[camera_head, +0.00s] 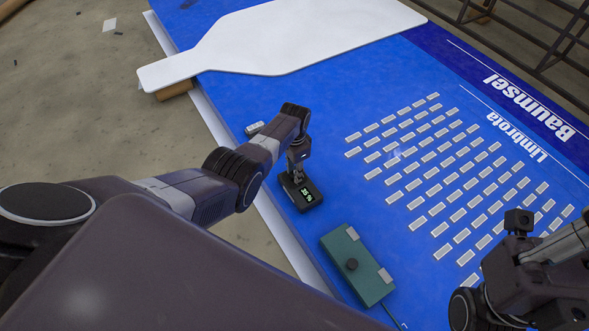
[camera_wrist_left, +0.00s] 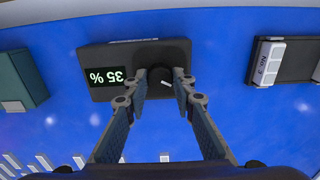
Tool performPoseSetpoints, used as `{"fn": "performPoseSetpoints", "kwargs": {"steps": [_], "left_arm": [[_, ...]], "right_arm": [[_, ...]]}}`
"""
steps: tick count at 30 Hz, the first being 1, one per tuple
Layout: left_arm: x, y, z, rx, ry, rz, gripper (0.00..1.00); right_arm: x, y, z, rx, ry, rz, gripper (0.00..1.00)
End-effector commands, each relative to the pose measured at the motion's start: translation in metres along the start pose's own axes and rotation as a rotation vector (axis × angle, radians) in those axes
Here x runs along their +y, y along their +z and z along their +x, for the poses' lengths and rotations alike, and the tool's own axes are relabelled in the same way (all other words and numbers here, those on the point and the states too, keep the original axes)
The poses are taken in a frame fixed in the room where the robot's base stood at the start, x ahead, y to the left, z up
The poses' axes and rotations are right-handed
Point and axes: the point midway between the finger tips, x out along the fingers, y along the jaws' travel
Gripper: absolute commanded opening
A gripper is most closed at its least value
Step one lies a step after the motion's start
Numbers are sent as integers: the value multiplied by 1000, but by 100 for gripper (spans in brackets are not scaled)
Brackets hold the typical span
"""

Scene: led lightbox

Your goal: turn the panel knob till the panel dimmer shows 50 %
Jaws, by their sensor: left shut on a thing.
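The panel dimmer, a small black box (camera_head: 309,205), lies on the blue panel near its left edge. Its green display (camera_wrist_left: 106,76) reads 35 %, upside down in the left wrist view. The dark round panel knob (camera_wrist_left: 158,84) sits beside the display. My left gripper (camera_head: 297,178) is over the box, its two fingers shut on the knob from both sides. The fingers hide part of the knob. My right gripper (camera_head: 519,222) is at the lower right, over the panel and away from the dimmer; its jaw opening is unclear.
A green box (camera_head: 340,246) with a black knob and pale end pieces lies nearer on the panel. A small labelled block (camera_head: 254,128) lies beyond the dimmer. Rows of white LED strips (camera_head: 430,160) cover the panel's middle. A large white bottle-shaped board (camera_head: 290,40) lies at the back.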

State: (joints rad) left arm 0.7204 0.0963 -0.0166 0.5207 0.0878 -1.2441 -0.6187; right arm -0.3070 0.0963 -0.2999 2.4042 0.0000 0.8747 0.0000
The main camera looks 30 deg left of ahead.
Motion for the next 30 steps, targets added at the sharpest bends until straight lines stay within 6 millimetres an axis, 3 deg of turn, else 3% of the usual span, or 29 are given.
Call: {"fn": "performPoseSetpoints", "kwargs": {"steps": [15, 30], "left_arm": [[0, -1, 0, 1, -1, 444, 0], [0, -1, 0, 2, -1, 622, 0]], "right_arm": [[0, -2, -1, -13, 8, 3, 0], [0, 0, -4, -30, 12, 4, 0]]}}
